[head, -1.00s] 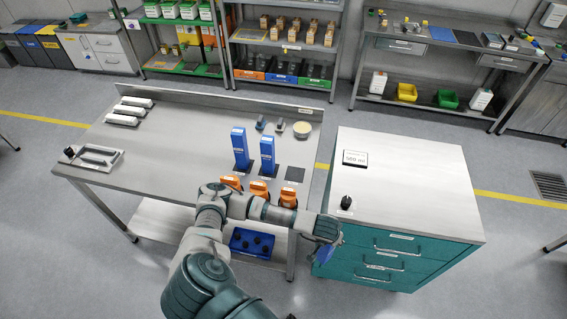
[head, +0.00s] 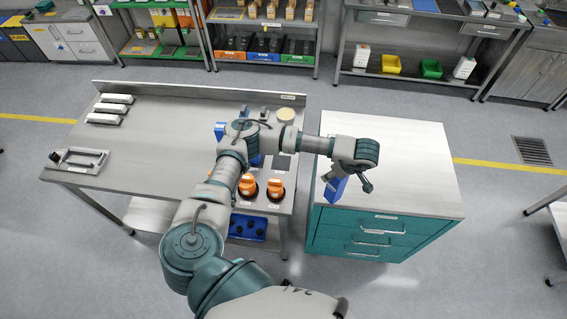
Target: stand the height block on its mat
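My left gripper (head: 352,182) is over the front left part of the teal cabinet's top. It is shut on a blue height block (head: 335,189), which hangs tilted below it. Two other blue blocks stand on the steel bench, mostly hidden by my arm; part of one (head: 220,131) shows left of it, part of the other (head: 257,161) below it. A dark empty mat (head: 283,162) lies to their right, partly covered by my forearm. My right gripper is out of view.
Orange-topped items (head: 275,186) stand along the bench's front edge. A round pale-topped container (head: 286,115) is at the back right. A gap separates the bench from the teal cabinet (head: 410,160). The left half of the bench (head: 150,145) is mostly clear.

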